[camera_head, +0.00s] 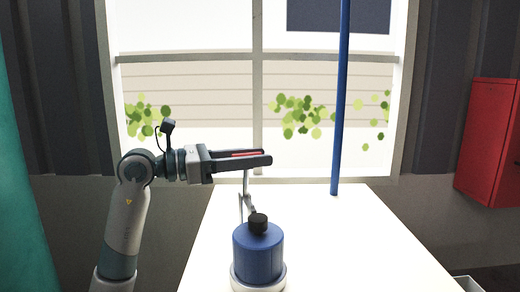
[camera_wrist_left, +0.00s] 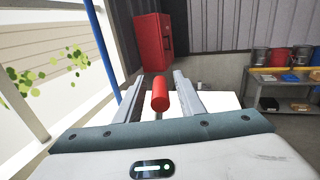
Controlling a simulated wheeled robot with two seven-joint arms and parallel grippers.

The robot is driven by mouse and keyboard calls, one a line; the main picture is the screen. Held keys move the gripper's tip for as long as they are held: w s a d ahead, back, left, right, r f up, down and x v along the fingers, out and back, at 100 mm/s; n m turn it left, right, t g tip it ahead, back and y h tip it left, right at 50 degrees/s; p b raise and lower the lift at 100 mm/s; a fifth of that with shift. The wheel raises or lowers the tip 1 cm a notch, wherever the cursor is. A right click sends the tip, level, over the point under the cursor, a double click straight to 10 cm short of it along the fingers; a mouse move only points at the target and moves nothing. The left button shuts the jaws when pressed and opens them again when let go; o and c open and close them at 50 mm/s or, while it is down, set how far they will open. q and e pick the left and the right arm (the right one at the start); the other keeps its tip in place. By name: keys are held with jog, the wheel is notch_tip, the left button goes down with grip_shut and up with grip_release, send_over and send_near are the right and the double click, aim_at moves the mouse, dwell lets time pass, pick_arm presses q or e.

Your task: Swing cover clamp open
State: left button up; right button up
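A red cylindrical handle (camera_wrist_left: 160,90), which looks like the cover clamp's, stands between the two fingers of my left gripper (camera_wrist_left: 158,93) in the left wrist view. Gaps show on both sides of it, so the fingers are apart and around it, not closed on it. In the head view my left gripper (camera_head: 268,157) reaches in from the left at window-sill height, with a red strip between its fingers. A thin grey metal link (camera_head: 246,183) runs down below the fingers toward a blue cylinder with a black knob (camera_head: 258,252). The clamp's lower end is hard to make out.
The blue cylinder sits on a white base on a white table (camera_head: 350,240). A blue post (camera_head: 341,100) rises at the table's back. A red wall cabinet (camera_head: 489,140) hangs at the right. The table right of the cylinder is clear.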

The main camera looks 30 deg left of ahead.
pick_arm(q)
jog(key=shift+w+d, duration=0.5)
jog(key=shift+w, duration=0.05)
grip_shut()
jog(key=shift+w+a, duration=0.1)
